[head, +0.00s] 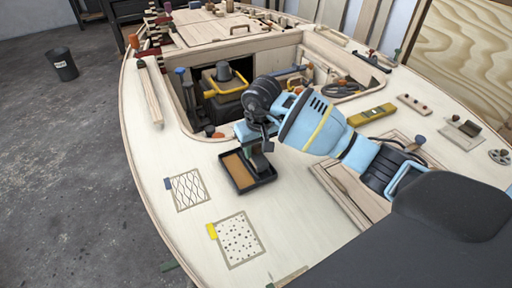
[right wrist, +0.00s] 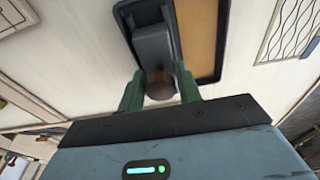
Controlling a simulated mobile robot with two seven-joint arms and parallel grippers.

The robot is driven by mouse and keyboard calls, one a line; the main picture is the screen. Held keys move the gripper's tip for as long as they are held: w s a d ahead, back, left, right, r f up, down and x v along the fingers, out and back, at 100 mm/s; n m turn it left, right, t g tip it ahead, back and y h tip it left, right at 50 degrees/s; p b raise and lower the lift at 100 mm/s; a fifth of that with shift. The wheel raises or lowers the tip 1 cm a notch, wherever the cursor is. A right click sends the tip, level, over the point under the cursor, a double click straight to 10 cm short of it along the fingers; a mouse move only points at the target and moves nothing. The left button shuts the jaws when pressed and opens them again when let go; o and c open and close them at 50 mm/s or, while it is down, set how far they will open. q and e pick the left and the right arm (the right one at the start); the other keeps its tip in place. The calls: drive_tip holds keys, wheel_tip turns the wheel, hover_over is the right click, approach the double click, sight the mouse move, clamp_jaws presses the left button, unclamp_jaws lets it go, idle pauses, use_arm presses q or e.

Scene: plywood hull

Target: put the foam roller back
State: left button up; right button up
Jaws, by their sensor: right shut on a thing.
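My right gripper (head: 258,146) points down over a small black tray (head: 240,186) with a tan inside, on the pale plywood deck. In the right wrist view its green fingers (right wrist: 160,92) are shut on the brownish round end of a dark grey piece, which I take to be the foam roller (right wrist: 155,45). The roller lies over one side of the tray, which also shows in that view (right wrist: 219,40). I cannot tell whether it touches the tray bottom. My gripper hides part of it in the head view. My left gripper is not in view.
Two marked patches lie on the deck nearby, one with wavy lines (head: 187,189) and one dotted (head: 239,241). An open cockpit well (head: 205,115) with a yellow-handled item is behind. A yellow level (head: 371,115) lies to the right.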

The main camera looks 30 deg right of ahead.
sight(258, 158)
drive_tip(key=shift+f, duration=0.1)
drive_tip(key=o, duration=1)
drive_tip(key=shift+o, duration=0.2)
wheel_tip(258, 158, up, 12)
drive_tip(key=s, duration=0.1)
drive_tip(key=shift+s, duration=0.4)
drive_tip(key=shift+a, duration=0.15)
